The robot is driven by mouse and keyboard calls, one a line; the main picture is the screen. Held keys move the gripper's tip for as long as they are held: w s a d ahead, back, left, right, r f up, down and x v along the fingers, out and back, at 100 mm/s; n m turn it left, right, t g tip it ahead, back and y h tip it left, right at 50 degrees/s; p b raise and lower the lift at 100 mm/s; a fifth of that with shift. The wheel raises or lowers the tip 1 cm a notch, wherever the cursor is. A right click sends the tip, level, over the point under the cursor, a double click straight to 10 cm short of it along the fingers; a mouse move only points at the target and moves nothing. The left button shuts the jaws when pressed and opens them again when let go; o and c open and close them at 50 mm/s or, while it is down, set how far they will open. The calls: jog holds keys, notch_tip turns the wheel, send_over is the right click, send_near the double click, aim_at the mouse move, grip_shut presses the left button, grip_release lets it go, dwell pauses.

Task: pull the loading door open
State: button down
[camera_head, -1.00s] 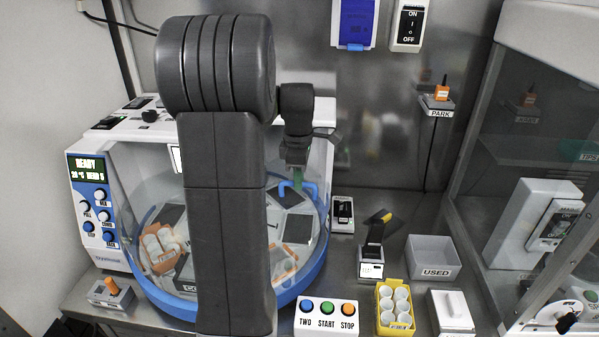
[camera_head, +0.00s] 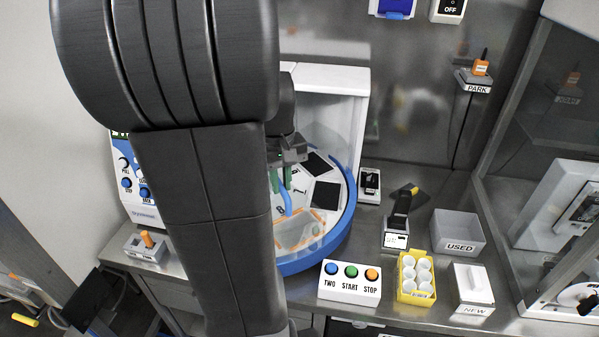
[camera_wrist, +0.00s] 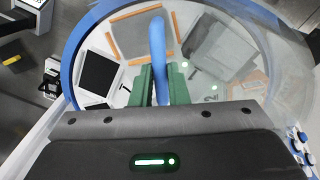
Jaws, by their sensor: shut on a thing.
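The loading door is a clear panel on the white machine (camera_head: 335,75); its exact edges are hard to see. Its blue handle (camera_head: 286,198) stands over the round carousel, and it also shows in the wrist view (camera_wrist: 157,45). My gripper (camera_head: 280,180) has green fingers and is shut on the handle. In the wrist view, the gripper (camera_wrist: 158,85) has the handle between its fingers. My arm hides the left part of the machine and carousel in the head view.
A blue rim (camera_head: 345,225) surrounds the carousel. A button box (camera_head: 350,283), a yellow rack with white vials (camera_head: 416,278), a grey USED bin (camera_head: 457,232) and a NEW box (camera_head: 473,289) stand to the right. An orange-knobbed box (camera_head: 148,244) stands at the left.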

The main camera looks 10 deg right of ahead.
jog(key=a+m, duration=0.2)
jog(key=a, duration=0.2)
jog(key=a+m, duration=0.2)
jog(key=a, duration=0.2)
jog(key=shift+w+p, duration=0.2)
jog(key=shift+p, duration=0.1)
jog(key=shift+w+a+m, duration=0.2)
jog(key=shift+a+m, duration=0.25)
jog(key=shift+a, duration=0.05)
jog(key=shift+w+a+m, duration=0.15)
jog(key=shift+a+m, duration=0.3)
jog(key=shift+a, duration=0.05)
jog(key=shift+r, duration=0.1)
jog(key=c, duration=1.4)
grip_release()
notch_tip(320, 180, up, 14)
jog(key=shift+a, duration=0.15)
